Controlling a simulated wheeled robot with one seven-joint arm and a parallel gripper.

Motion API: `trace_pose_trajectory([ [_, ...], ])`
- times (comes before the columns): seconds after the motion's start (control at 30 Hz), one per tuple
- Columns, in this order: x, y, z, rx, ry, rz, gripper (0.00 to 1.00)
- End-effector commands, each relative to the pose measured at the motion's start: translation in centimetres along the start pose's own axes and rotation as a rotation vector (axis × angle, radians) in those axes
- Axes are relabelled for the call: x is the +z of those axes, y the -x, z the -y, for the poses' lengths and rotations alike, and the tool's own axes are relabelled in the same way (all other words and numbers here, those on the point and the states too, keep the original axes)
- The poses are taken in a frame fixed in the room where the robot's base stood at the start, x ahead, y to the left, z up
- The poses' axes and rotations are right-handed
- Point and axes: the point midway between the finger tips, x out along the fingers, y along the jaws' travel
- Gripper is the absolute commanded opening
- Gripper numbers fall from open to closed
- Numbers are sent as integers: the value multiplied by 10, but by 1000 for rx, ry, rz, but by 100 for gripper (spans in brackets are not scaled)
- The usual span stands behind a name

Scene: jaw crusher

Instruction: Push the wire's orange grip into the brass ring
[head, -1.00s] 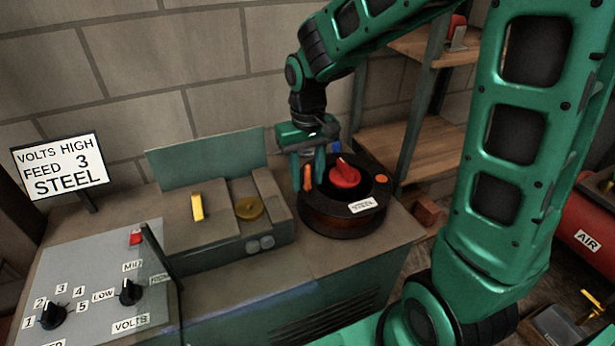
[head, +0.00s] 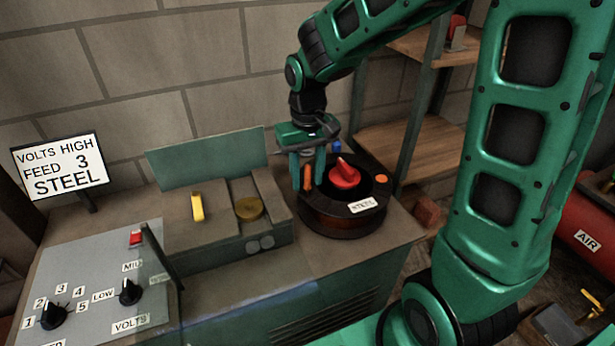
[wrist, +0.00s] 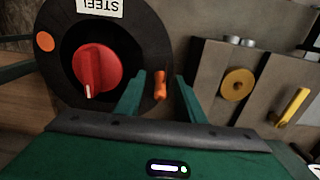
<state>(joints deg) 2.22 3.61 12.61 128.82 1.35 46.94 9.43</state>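The wire's orange grip (head: 307,177) stands at the left rim of the black spool (head: 345,220). It also shows in the wrist view (wrist: 160,86). My gripper (head: 308,172) points down with one finger on each side of the orange grip. In the wrist view my gripper (wrist: 160,84) is open, with a gap between the grip and each finger. The brass ring (head: 249,208) lies on the machine's block, left of the spool. In the wrist view the brass ring (wrist: 238,84) is to the right of my fingers. The wire itself is hard to make out.
A red knob (head: 344,172) sits on the spool, close beside my gripper. A yellow lever (head: 197,206) stands left of the ring. A raised green lid (head: 210,160) stands behind the block. The bench top in front of the spool is clear.

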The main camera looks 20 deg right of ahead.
Motion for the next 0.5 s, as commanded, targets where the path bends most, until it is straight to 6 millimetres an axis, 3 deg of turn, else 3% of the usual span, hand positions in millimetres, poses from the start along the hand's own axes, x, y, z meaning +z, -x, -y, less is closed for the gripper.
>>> trace_pose_trajectory([
  [0.1,0,0,0,0,0,0,36],
  [0.27,0,0,0,0,0,0,0],
  [0.5,0,0,0,0,0,0,0],
])
